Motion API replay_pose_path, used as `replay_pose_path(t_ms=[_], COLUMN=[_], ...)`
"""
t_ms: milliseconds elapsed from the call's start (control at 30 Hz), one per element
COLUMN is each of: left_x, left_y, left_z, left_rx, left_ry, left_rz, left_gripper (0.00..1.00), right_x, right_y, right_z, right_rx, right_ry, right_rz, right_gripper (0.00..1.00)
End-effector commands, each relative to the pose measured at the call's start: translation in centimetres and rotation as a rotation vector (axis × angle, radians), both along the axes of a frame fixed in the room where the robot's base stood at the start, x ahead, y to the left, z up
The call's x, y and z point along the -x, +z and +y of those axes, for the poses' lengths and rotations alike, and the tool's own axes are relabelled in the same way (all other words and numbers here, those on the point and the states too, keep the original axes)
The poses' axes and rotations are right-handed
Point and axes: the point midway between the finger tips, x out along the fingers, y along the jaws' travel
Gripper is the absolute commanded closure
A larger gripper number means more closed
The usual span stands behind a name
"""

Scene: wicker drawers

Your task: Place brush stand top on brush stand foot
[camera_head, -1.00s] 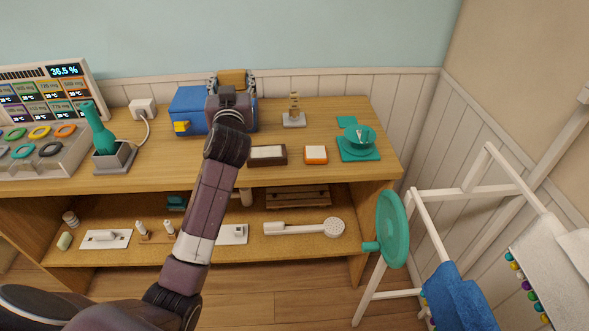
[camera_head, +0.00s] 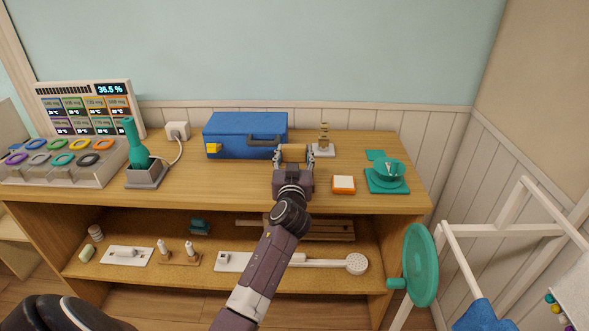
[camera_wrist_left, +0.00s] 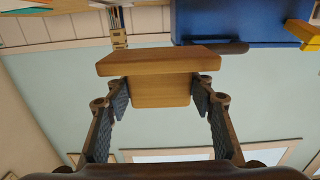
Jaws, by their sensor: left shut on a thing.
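My left gripper (camera_head: 293,157) is shut on a tan wooden piece (camera_head: 293,152), which I take for the brush stand top, and holds it above the table. In the left wrist view the piece (camera_wrist_left: 160,62) shows a wide flat slab and a narrower block, with a finger (camera_wrist_left: 160,98) on either side. A small wooden post on a pale base (camera_head: 323,149) stands on the table just behind and right of the gripper. It may be the brush stand foot, but I cannot be sure. My right gripper is out of view.
A blue case (camera_head: 240,128) stands behind left of the gripper. An orange-and-white block (camera_head: 343,185) and a green bowl on a square base (camera_head: 387,178) lie to the right. A green bottle-like thing (camera_head: 135,145) stands left. The table (camera_head: 215,182) is clear left of the gripper.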

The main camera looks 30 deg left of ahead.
Motion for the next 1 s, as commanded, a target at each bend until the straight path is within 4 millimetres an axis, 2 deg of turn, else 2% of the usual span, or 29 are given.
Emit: replay_pose_path(t_ms=[100,333,533,800,833,1000], left_x=[0.0,0.0,0.0,0.0,0.0,0.0], left_y=[-1.0,-4.4,-4.7,-5.1,-5.1,-5.0], left_z=[0.0,0.0,0.0,0.0,0.0,0.0], left_rx=[0.000,-0.002,-0.001,-0.001,-0.001,-0.001], left_ry=[0.000,0.000,-0.001,-0.001,-0.001,-0.001], left_rz=[0.000,0.002,-0.002,-0.002,0.000,0.001], left_gripper=[0.77,0.77,0.77,0.77,0.50,0.33], right_x=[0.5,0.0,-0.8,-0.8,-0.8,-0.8], right_y=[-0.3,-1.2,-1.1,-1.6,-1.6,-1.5], right_z=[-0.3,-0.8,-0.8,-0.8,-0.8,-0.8], right_rx=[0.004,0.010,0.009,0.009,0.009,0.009], right_ry=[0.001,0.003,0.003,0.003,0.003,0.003], right_rz=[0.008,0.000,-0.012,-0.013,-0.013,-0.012], right_gripper=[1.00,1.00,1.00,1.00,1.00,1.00])
